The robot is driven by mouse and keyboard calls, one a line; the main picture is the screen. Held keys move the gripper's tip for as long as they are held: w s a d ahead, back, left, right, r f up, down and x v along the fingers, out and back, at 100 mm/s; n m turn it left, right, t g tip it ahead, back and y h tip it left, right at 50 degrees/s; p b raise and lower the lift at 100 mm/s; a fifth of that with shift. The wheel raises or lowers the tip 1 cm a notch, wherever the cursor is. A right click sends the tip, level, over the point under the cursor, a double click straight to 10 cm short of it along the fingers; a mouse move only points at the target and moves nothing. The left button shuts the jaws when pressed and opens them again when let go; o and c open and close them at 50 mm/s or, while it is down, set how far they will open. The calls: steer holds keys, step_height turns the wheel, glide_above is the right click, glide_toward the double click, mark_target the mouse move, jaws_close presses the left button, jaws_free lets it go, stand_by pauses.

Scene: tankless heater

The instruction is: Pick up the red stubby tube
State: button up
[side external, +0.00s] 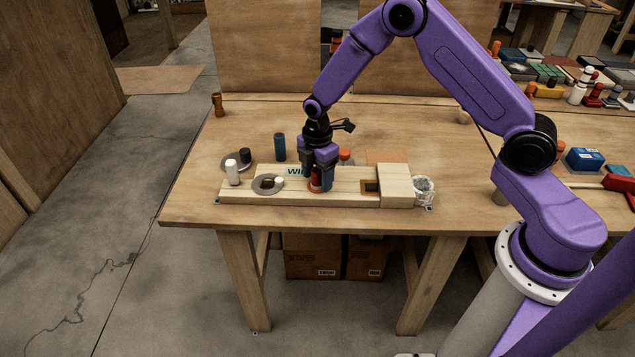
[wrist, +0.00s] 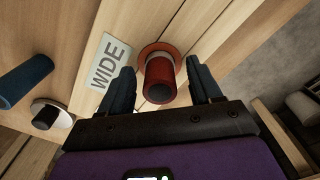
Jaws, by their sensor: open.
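The red stubby tube (wrist: 160,80) stands on the wooden board, with an orange-red disc or flange and a pale ring around its far end in the wrist view. In the side view the red tube (side external: 315,178) shows between the fingers. My gripper (wrist: 164,84) is open, with one dark finger on each side of the tube. In the wrist view a gap shows on both sides. In the side view my gripper (side external: 317,182) is low over the board, pointing down. I cannot tell whether either finger touches the tube.
A "WIDE" label (wrist: 109,65) lies beside the tube. A blue cylinder (side external: 279,147), a white cylinder (side external: 232,172) and a grey disc with small pieces (side external: 268,185) stand to the left. A wooden block (side external: 396,185) and a clear crumpled-looking container (side external: 424,190) are to the right.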

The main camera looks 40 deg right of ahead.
jaws_close()
steer(key=shift+r, duration=0.1)
